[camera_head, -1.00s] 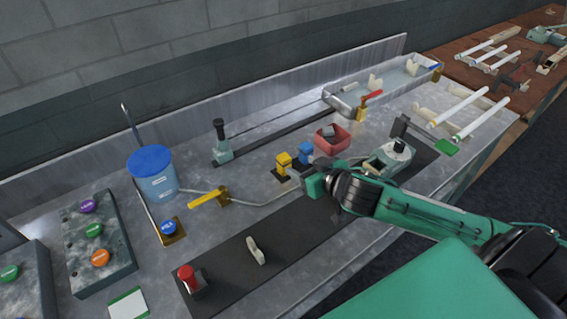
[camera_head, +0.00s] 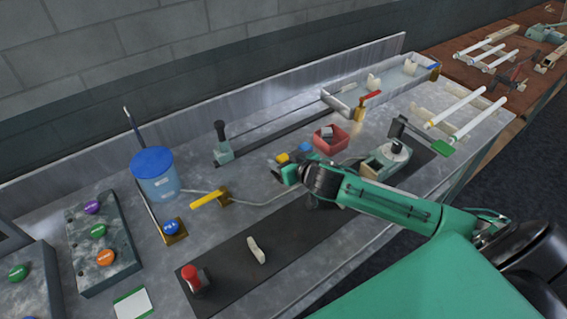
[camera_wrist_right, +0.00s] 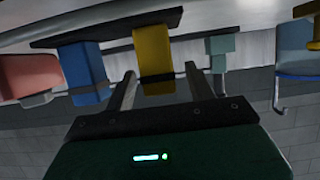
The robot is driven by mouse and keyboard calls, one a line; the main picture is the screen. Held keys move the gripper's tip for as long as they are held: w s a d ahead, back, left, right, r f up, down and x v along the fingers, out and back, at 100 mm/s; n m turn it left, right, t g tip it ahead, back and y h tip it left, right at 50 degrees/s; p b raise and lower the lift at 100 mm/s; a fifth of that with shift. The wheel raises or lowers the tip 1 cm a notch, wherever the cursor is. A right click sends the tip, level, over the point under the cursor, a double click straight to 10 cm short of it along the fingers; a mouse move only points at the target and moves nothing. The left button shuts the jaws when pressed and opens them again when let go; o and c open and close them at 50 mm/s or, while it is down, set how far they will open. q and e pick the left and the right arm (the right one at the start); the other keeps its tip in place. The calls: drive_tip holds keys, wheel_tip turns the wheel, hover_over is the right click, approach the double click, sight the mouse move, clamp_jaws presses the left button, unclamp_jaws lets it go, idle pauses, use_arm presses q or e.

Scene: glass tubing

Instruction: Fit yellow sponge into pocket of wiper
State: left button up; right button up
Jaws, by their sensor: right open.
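The yellow sponge (camera_head: 282,158) stands beside a blue block (camera_head: 305,147) in mid-bench, partly hidden by my right gripper (camera_head: 284,174). In the right wrist view, which looks upside down, the yellow sponge (camera_wrist_right: 153,50) shows in line with the gap between the spread fingers of my right gripper (camera_wrist_right: 158,80). Those fingers are open, and I cannot tell whether either touches the sponge. A teal piece with a black upright handle (camera_head: 222,150) at the dark rail may be the wiper; its pocket cannot be made out. My left gripper is not in view.
A red bin (camera_head: 342,140) with a grey block inside stands behind the blue block. A teal and cream device with a black knob (camera_head: 385,160) is to the right. A bent rod with a yellow handle (camera_head: 210,200) and a blue bucket (camera_head: 155,180) are to the left.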

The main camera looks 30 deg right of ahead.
sight(284, 157)
drive_tip(key=c, duration=1)
wheel_tip(284, 157, up, 20)
drive_tip(key=shift+d+b, duration=0.1)
drive_tip(key=shift+b, duration=0.55)
